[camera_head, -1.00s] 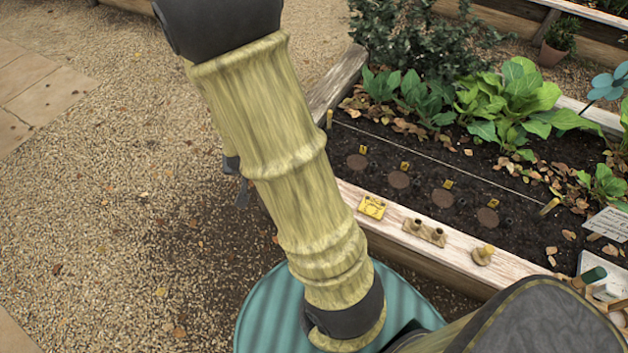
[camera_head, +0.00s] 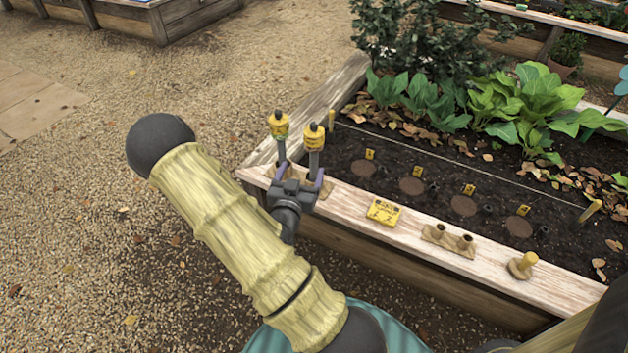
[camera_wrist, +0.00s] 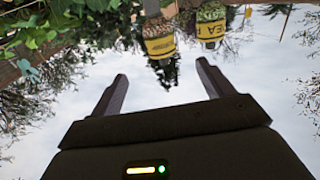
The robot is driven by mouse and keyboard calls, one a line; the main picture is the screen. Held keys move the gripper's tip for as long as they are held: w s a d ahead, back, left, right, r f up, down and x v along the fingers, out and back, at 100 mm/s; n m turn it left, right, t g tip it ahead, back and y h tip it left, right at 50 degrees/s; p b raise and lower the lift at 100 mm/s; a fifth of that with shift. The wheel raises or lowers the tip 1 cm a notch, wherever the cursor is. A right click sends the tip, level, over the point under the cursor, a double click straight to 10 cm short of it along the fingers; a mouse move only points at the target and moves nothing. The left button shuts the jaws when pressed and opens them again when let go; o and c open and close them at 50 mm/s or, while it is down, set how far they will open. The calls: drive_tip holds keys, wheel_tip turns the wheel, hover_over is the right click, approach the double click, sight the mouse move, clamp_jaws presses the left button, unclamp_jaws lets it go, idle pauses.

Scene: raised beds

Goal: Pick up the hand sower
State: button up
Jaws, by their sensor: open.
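Two hand sowers with yellow labels and dark caps stand upright side by side on the bed's wooden ledge, the left one (camera_head: 279,127) and the right one (camera_head: 314,138). Their lower stems are partly hidden behind my gripper. In the wrist view both appear upside down at the top, one nearer the middle (camera_wrist: 159,46) and one to the right with "PEA" lettering (camera_wrist: 211,29). My gripper (camera_head: 298,176) is open and empty in front of the sowers' lower parts.
The raised bed's ledge (camera_head: 347,205) also carries a yellow packet (camera_head: 384,211), a tan two-hole block (camera_head: 447,239) and a wooden knob (camera_head: 522,265). Dark soil with numbered yellow tags and leafy plants (camera_head: 530,100) lies behind. Gravel (camera_head: 80,220) is open at left.

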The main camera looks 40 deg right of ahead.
sight(310, 143)
drive_tip(key=b+x, duration=0.3)
drive_tip(key=x, duration=0.8)
drive_tip(key=shift+w+d, duration=0.25)
drive_tip(key=shift+d, duration=0.1)
drive_tip(key=shift+w+d+r, duration=0.1)
drive_tip(key=shift+w, duration=0.05)
drive_tip(key=shift+w+d+b, duration=0.3)
drive_tip(key=shift+w+b, duration=0.05)
drive_tip(key=shift+w, duration=0.1)
drive_tip(key=b+x, duration=0.1)
drive_tip(key=x, duration=0.2)
drive_tip(key=shift+d, duration=0.4)
drive_tip(key=shift+w+d+r, duration=0.1)
drive_tip(key=shift+w, duration=0.15)
drive_tip(key=shift+r, duration=0.1)
